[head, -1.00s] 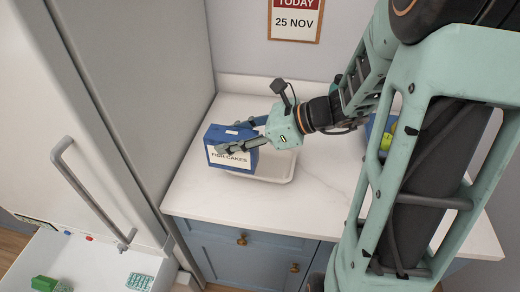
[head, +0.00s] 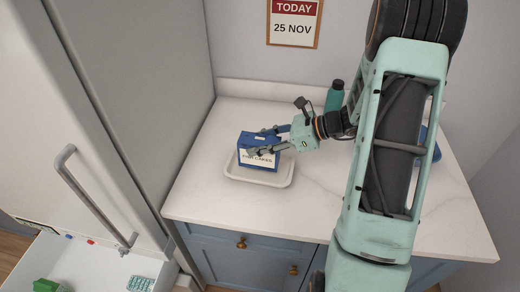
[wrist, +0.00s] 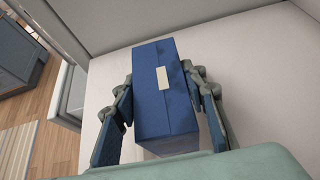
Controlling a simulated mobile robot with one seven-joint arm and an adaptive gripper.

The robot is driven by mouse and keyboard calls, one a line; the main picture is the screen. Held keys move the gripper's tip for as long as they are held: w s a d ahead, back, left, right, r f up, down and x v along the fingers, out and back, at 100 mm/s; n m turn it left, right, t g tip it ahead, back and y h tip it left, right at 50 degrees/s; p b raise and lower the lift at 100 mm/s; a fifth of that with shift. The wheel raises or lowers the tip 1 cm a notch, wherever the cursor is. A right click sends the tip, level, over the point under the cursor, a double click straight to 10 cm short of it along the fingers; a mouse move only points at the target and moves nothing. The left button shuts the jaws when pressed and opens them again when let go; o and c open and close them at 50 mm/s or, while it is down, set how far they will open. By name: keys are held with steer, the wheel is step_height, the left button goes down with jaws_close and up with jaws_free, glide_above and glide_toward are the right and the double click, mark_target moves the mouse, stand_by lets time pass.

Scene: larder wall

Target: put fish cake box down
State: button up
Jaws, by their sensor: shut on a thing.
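The fish cake box (head: 260,158) is blue with a white front label reading "FISH CAKES". My gripper (head: 262,146) is shut on it, with a finger on each side. The box is upright over a shallow white tray (head: 232,174) on the worktop; I cannot tell whether its bottom touches the tray. In the wrist view the box (wrist: 165,100) fills the space between the fingers of my gripper (wrist: 165,92), with a pale strip on its top.
The white marble worktop (head: 205,195) has free room around the tray. A green bottle (head: 334,97) stands at the back, and a blue thing (head: 431,145) is partly hidden behind my arm. A fridge (head: 130,80) bounds the left. An open drawer (head: 85,262) holds small green packs.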

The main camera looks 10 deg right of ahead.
steer(key=shift+w+d+f, duration=0.1)
steer(key=shift+w+f, duration=0.05)
steer(key=shift+f, duration=1.5)
steer(key=shift+f, duration=0.2)
steer(key=o, duration=1.5)
steer(key=shift+r, duration=0.15)
steer(key=shift+d+r, duration=0.15)
steer(key=b+v, duration=0.1)
steer(key=v, duration=1)
steer(key=shift+s+d+r, duration=0.15)
steer(key=shift+s+d, duration=0.05)
steer(key=shift+d, duration=0.05)
